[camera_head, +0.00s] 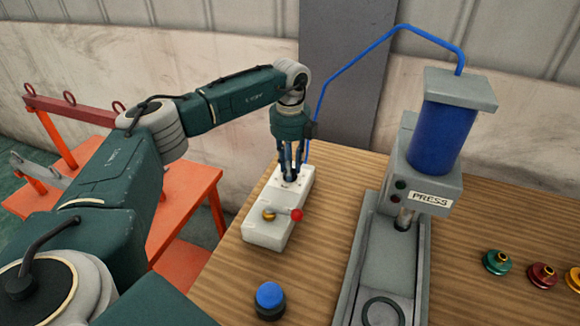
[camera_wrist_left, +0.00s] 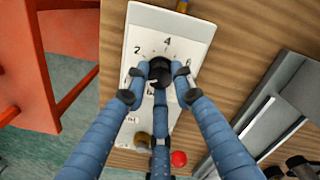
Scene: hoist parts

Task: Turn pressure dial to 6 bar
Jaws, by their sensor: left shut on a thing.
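The pressure dial is a black knob (camera_wrist_left: 160,69) on a white panel (camera_wrist_left: 148,25) with printed marks; 2 and 4 are readable, and the marks to the right are partly covered. In the wrist view a small pale mark shows low on the knob, but I cannot tell which value it indicates. My left gripper (camera_wrist_left: 157,80) is shut around the knob, its blue fingers on several sides. In the head view the left gripper (camera_head: 289,172) points down onto the far end of the white box (camera_head: 264,236), hiding the dial. My right gripper is in neither view.
The box carries a red-knobbed lever (camera_head: 297,214) and a brass fitting (camera_head: 269,214). A blue button (camera_head: 269,294) stands in front. The press (camera_head: 440,130) is close on the right, with a blue hose (camera_head: 345,62) running behind. Coloured fittings (camera_head: 497,262) sit far right.

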